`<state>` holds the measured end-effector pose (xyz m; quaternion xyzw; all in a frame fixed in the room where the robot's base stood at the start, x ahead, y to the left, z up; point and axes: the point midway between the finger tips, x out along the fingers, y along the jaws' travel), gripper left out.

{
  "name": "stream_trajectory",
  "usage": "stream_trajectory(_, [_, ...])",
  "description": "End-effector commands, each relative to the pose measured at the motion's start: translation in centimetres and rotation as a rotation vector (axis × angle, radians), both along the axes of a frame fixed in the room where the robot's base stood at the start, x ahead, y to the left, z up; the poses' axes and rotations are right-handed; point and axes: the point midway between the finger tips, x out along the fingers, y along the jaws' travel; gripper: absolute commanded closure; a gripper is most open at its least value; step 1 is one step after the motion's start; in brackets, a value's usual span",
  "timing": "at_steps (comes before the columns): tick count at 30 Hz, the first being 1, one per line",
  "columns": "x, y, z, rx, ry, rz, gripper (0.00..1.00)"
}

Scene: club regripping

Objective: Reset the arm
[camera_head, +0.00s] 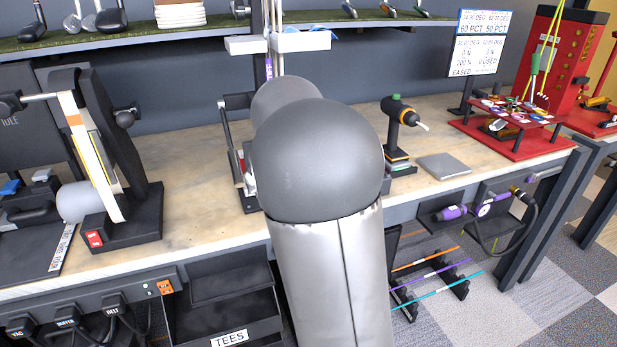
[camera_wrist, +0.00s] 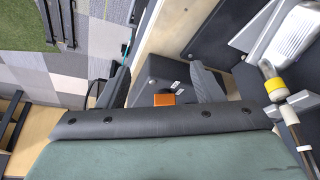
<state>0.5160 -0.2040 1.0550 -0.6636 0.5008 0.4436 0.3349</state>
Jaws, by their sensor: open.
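My arm fills the middle of the head view and hides my gripper there. In the wrist view my gripper (camera_wrist: 162,84) shows two dark fingers, spread apart with nothing held between them. A golf club with a silver head (camera_wrist: 297,38) and a yellow band lies at the right of the wrist view, apart from the fingers. Its dark shaft runs down toward the lower right edge. A dark box with an orange part (camera_wrist: 165,99) shows beyond the gap between the fingers; I cannot tell its distance.
The wooden bench (camera_head: 200,215) carries a belt machine (camera_head: 95,160) at left, a dark green stand tool (camera_head: 402,125), a grey plate (camera_head: 445,166) and a red rack (camera_head: 515,142) at right. A shelf (camera_head: 190,30) runs above. A TEES bin (camera_head: 225,310) hangs below the bench.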

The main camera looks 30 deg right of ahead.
Motion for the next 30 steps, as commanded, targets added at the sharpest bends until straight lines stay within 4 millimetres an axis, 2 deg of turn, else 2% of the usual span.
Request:
stream_trajectory(12, [0.0,0.0,0.0,0.001,0.000,0.002,0.40])
stream_trajectory(14, [-0.4,0.5,-0.1,0.011,0.006,0.023,0.40])
stream_trajectory(16, [-1.5,1.9,-0.4,0.039,0.027,0.088,0.40])
stream_trajectory(20, [-6.1,7.3,-1.8,0.128,0.097,0.348,0.40])
stream_trajectory(24, [-13.1,14.1,-3.9,0.206,0.180,0.719,0.40])
stream_trajectory(27, [-18.1,17.7,-5.5,0.232,0.230,0.959,0.40])
stream_trajectory(30, [-22.1,19.9,-6.9,0.239,0.269,1.142,0.40])
